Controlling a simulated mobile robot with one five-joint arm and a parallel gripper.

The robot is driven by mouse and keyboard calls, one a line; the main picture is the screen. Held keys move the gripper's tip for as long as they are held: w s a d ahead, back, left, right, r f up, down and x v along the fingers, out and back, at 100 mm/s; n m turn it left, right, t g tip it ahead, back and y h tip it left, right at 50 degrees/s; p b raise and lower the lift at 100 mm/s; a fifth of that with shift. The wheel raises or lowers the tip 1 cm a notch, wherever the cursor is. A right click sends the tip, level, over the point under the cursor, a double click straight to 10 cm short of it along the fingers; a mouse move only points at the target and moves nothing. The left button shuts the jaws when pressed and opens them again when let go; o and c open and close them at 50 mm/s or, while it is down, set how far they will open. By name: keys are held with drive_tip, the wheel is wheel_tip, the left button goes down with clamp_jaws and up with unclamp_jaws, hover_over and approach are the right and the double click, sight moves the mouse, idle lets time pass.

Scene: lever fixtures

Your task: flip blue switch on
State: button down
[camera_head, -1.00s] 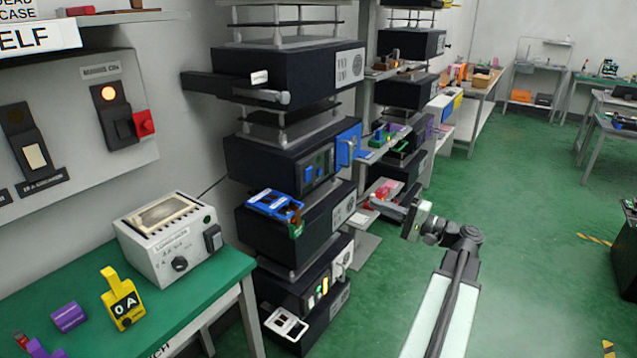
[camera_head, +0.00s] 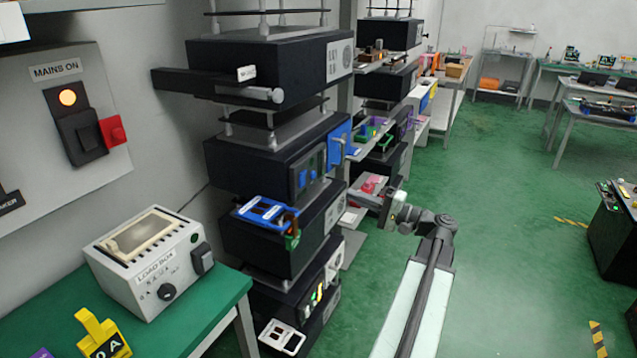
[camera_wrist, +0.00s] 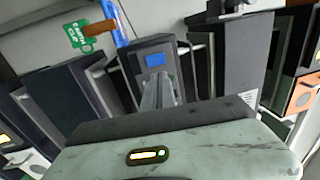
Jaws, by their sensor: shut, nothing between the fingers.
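On a stack of dark instrument boxes in the head view, one box front carries a pair of small blue switch-like parts (camera_head: 308,173). A blue plate (camera_head: 340,145) stands at that box's right edge. A blue frame with dark windows (camera_head: 268,209) lies on the box below. I cannot tell which is the blue switch, or its on/off position. In the wrist view, a blue square (camera_wrist: 155,60) shows on a dark box beyond my gripper (camera_wrist: 160,88).
A green bench (camera_head: 205,315) at lower left holds a white load box (camera_head: 150,262) and a yellow tagged part (camera_head: 103,340). A wall panel (camera_head: 45,125) has a lit lamp and a red block. A green tag (camera_wrist: 78,36) hangs beyond my gripper.

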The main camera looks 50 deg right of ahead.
sight(304, 176)
drive_tip(key=p+x, duration=0.1)
drive_tip(key=x, duration=1.2)
drive_tip(key=shift+w+p, duration=0.2)
drive_tip(key=shift+p, duration=0.15)
drive_tip(key=shift+w+a+r, duration=0.1)
drive_tip(key=shift+w+r, duration=0.05)
drive_tip(key=shift+s+d+p, duration=0.2)
drive_tip(key=shift+s+p, duration=0.15)
drive_tip(key=shift+s, duration=0.2)
drive_tip(key=r+p+v, duration=0.1)
drive_tip(key=r+v, duration=0.2)
drive_tip(key=v, duration=0.9)
drive_tip(key=shift+s, duration=0.45)
